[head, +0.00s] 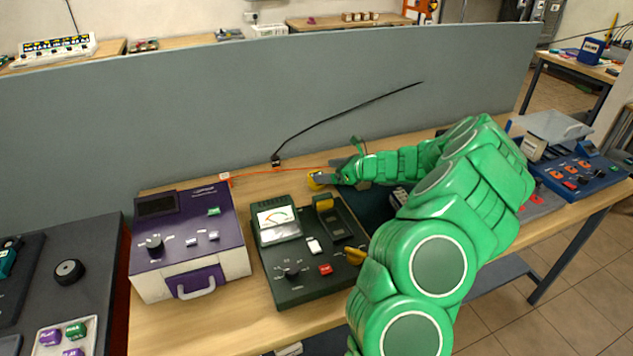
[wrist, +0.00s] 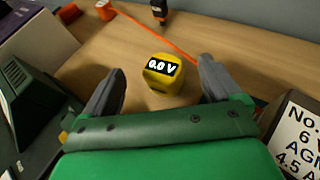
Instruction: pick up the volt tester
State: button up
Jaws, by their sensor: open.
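The volt tester is a small yellow body with a black display reading 0.0 V. In the wrist view the volt tester (wrist: 162,78) stands on the wooden bench between the fingers of my gripper (wrist: 160,84), with a gap on each side. My gripper is open and holds nothing. In the head view the volt tester (head: 317,181) shows as a small yellow patch at the tip of my gripper (head: 340,176), partly hidden by the fingers. My green arm reaches in from the right and covers part of the bench.
A dark green meter unit (head: 305,250) and a purple unit (head: 190,240) stand in front and to the left. An orange cord (head: 270,171) runs along the bench behind the tester. A grey partition (head: 200,110) closes the back. A labelled battery (wrist: 297,135) is close on the right.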

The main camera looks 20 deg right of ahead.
jog(key=shift+f, duration=1.4)
jog(key=shift+x, duration=2.55)
jog(key=c, duration=1.2)
jog(key=shift+o, duration=0.2)
jog(key=shift+r, duration=0.15)
